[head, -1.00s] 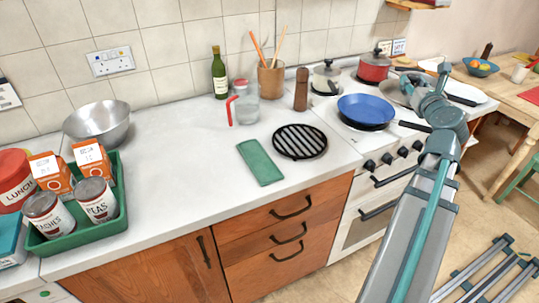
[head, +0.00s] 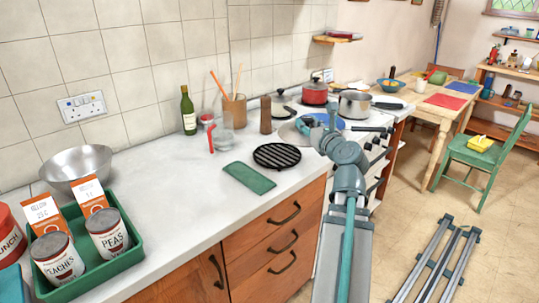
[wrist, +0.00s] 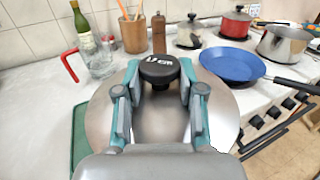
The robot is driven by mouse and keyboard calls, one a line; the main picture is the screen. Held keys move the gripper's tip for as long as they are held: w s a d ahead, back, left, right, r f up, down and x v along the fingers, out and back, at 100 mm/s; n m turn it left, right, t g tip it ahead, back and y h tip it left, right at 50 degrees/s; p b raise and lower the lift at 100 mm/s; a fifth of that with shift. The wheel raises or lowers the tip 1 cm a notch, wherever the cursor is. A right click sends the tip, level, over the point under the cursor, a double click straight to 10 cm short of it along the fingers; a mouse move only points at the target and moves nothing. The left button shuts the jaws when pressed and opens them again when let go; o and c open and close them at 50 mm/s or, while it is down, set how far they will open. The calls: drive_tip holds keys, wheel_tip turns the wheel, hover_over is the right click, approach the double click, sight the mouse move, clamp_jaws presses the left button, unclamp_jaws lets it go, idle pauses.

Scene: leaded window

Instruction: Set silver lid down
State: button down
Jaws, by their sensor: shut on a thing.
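The silver lid (wrist: 222,112) is a wide round disc with a black knob (wrist: 159,68). In the wrist view my gripper (wrist: 159,82) is shut on the knob, with one finger on each side. In the head view the lid (head: 288,133) shows beside my gripper (head: 312,127), partly hidden by it, near the front left of the stove. The black round trivet (head: 277,156) lies on the white worktop to the left of and nearer than the lid. It is hidden in the wrist view. I cannot tell a clear gap under the lid.
The green mat (head: 249,178) lies left of the trivet. A glass jug (head: 225,138) with a red handle and a wooden pepper mill (head: 265,115) stand behind. The blue pan (wrist: 232,65), red pot (head: 315,93) and silver pot (head: 355,105) are on the stove.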

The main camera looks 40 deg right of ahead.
sight(288, 126)
drive_tip(key=w+f, duration=0.1)
drive_tip(key=w, duration=0.2)
drive_tip(key=w+f, duration=0.1)
drive_tip(key=w, duration=0.2)
drive_tip(key=w+f, duration=0.2)
drive_tip(key=w, duration=0.1)
drive_tip(key=shift+w+f+b, duration=0.1)
drive_tip(key=shift+b, duration=0.25)
drive_tip(key=w+f, duration=0.1)
drive_tip(key=w+f+b, duration=0.1)
drive_tip(key=f, duration=0.1)
drive_tip(key=w+f, duration=0.1)
drive_tip(key=f, duration=0.1)
drive_tip(key=shift+w+a, duration=0.1)
drive_tip(key=shift+w, duration=0.25)
drive_tip(key=shift+w+f+b, duration=0.15)
drive_tip(key=shift+f+b, duration=0.25)
drive_tip(key=shift+f, duration=0.5)
drive_tip(key=shift+w+f+b, duration=0.1)
drive_tip(key=shift+f+b, duration=0.25)
drive_tip(key=shift+f, duration=0.55)
drive_tip(key=shift+f, duration=0.15)
drive_tip(key=c, duration=0.7)
unclamp_jaws()
